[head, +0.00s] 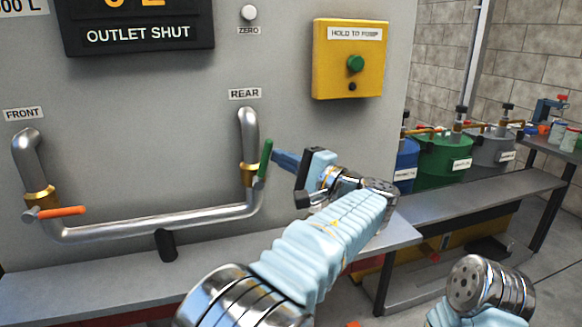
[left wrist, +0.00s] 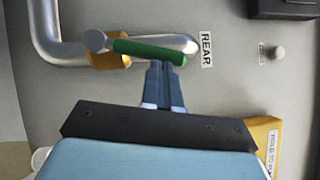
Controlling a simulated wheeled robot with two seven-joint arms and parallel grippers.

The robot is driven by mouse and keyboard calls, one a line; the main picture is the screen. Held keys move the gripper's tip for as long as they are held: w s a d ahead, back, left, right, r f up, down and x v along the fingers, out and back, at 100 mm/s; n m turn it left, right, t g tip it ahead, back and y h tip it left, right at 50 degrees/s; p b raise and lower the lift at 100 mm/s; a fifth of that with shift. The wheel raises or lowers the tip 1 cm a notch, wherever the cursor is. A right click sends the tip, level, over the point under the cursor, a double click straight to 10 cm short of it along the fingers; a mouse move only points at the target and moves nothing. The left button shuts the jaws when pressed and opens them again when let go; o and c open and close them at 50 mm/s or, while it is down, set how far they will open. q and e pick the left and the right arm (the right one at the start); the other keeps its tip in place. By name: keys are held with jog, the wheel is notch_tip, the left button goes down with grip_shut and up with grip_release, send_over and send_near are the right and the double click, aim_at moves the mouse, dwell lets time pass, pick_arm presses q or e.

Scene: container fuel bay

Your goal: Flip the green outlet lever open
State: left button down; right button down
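The green outlet lever (head: 265,158) is on the brass valve (head: 250,168) of the pipe under the REAR label, its handle pointing up and slightly tilted. It also crosses the left wrist view (left wrist: 150,50) beside the brass fitting. My left gripper (head: 278,158) is just right of the lever. In the left wrist view its two blue fingers (left wrist: 163,75) are together with nothing visible between them, their tips right at the green handle. I cannot tell whether they touch it. The display (head: 138,34) reads OUTLET SHUT. My right gripper is out of view.
An orange lever (head: 60,212) lies sideways on the FRONT valve at left. A silver pipe (head: 150,226) joins both valves above a grey ledge (head: 110,270). A yellow HOLD TO PUMP box (head: 330,80) is up right. Blue, green and grey drums (head: 440,160) stand at right.

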pick_arm(q)
jog(key=shift+s+a+r+n+g+h, duration=0.15)
jog(key=shift+a+r+n+g+h, duration=0.2)
jog(key=shift+a+n, duration=0.3)
jog(key=shift+s+a+r+n+g+h, duration=0.15)
jog(key=shift+a+r+n+g+h, duration=0.2)
jog(key=shift+n, duration=0.4)
jog(key=shift+f, duration=0.15)
